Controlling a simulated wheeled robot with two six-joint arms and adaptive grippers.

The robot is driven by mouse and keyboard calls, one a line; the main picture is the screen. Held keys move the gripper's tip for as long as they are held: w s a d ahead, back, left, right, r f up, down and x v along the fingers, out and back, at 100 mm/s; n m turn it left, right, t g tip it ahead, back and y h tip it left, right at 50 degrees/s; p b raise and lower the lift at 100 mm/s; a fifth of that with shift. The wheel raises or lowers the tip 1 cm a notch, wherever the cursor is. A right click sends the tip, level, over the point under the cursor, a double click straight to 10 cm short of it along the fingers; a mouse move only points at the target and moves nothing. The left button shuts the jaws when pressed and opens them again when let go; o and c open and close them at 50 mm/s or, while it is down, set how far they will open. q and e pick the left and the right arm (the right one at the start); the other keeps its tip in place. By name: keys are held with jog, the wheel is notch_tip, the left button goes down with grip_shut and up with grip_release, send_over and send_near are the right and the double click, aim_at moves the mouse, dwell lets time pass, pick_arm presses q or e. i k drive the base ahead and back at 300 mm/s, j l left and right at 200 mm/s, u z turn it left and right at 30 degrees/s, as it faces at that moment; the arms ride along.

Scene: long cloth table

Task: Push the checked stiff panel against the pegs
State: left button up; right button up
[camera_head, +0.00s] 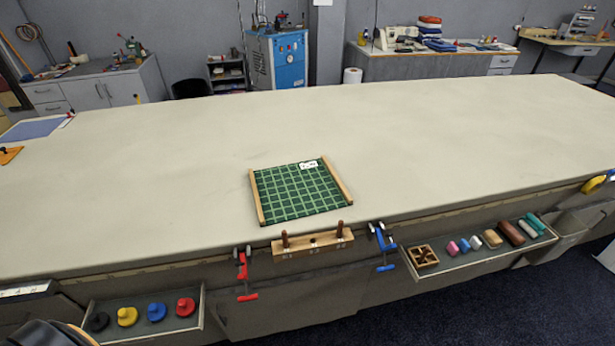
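The checked stiff panel (299,191) lies flat on the long cloth table (160,190), near the middle of its front edge. It is green with pale lines, a wooden strip along its left side and right side, and a white label at its back right. Two brown pegs, a left one (285,240) and a right one (340,230), stand up from a wooden block (312,244) at the table's front edge. A strip of bare cloth shows between the panel's near edge and the pegs. Neither gripper is in view.
A red clamp (243,272) and a blue clamp (384,246) flank the block. A left tray (190,332) holds coloured knobs; a right tray (470,260) holds several small blocks. The cloth around the panel is clear. A blue sheet (34,129) lies far left.

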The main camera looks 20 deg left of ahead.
aim_at(297, 186)
jog(key=i+l+u, duration=0.35)
jog(key=l, duration=0.35)
jog(key=i+l+u, duration=0.15)
jog(key=i+l, duration=0.15)
jog(key=i+l+u, duration=0.2)
jog(key=l, duration=0.3)
jog(key=k, duration=0.05)
